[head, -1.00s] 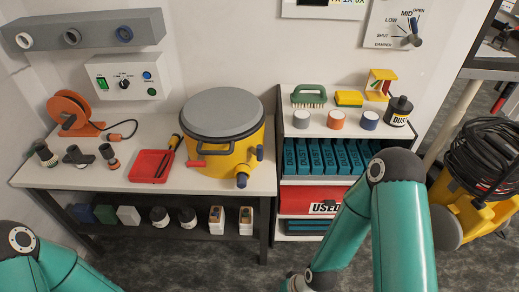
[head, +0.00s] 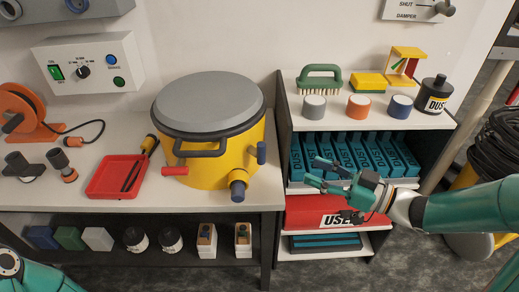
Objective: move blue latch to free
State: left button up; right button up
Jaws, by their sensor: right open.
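The yellow drum (head: 212,155) with a grey lid (head: 208,100) stands on the bench. The blue latch (head: 261,153) is a small upright handle on the drum's right side. A red latch (head: 174,171) sits on its left front, lying level. My right gripper (head: 314,172) is open and empty, to the right of the drum and in front of the blue dust boxes. It is apart from the blue latch. Only a link of my left arm shows at the lower left; its gripper is out of view.
A capped outlet (head: 238,186) juts from the drum's front right. A red tray (head: 117,177) lies left of the drum. The shelf unit (head: 292,113) at right holds a brush (head: 319,78), coloured rolls and a black bottle (head: 434,94). A red bin (head: 308,212) is below.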

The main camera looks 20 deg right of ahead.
aim_at(261, 148)
jog(key=x, duration=1.5)
jog(key=shift+w+d, duration=0.1)
jog(key=shift+w, duration=0.05)
